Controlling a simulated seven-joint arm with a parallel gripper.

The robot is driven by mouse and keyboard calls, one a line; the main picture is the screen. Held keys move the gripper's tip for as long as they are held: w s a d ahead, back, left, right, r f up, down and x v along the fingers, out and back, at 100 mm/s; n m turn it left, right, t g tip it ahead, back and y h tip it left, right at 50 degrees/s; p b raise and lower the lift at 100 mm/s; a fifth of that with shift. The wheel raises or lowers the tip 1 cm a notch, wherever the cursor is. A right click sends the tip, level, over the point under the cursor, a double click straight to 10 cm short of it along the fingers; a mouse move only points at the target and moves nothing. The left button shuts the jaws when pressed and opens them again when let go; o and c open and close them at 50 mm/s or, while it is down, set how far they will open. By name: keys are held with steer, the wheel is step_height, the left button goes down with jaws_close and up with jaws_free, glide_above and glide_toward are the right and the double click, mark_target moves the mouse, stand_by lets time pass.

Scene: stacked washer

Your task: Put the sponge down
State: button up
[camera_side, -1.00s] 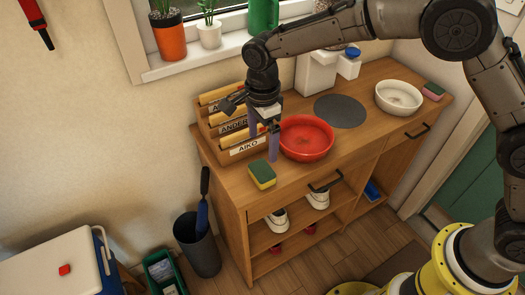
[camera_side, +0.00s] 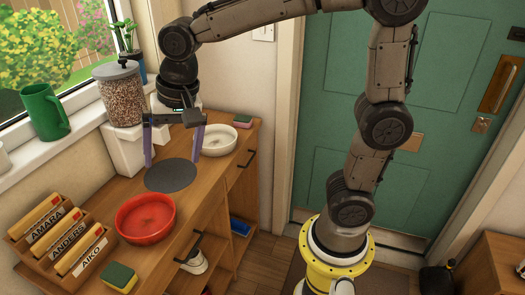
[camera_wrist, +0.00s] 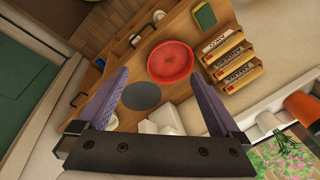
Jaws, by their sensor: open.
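A green and yellow sponge (camera_side: 119,277) lies on the front left corner of the wooden cabinet top (camera_side: 193,196), beside the red bowl (camera_side: 146,218). It also shows at the top of the wrist view (camera_wrist: 205,15). A second sponge, pink and green (camera_side: 243,121), lies at the far right end of the top, behind the white bowl (camera_side: 216,139). My gripper (camera_side: 173,155) is open and empty, raised above the area of the grey round mat (camera_side: 171,175) and white bowl, away from both sponges. Its spread fingers also show in the wrist view (camera_wrist: 156,82).
A card rack (camera_side: 62,245) with name dividers stands left of the red bowl. A white dispenser with a grain-filled jar (camera_side: 120,95) stands against the wall behind the mat. A green mug (camera_side: 44,112) is on the windowsill. The mat is bare.

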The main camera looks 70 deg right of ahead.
steer(key=s+d+n+t, duration=0.1)
steer(key=s+d+n, duration=0.1)
steer(key=s, duration=0.3)
steer(key=s+d+f+n+t, duration=0.1)
steer(key=s+d+n, duration=0.2)
steer(key=s, duration=0.3)
steer(key=s+d+n, duration=0.3)
steer(key=s+n, duration=0.1)
steer(key=s, duration=0.2)
steer(key=shift+f+t+h, duration=0.15)
steer(key=shift+t+h, duration=0.15)
steer(key=shift+t, duration=0.1)
steer(key=shift+s+d, duration=0.1)
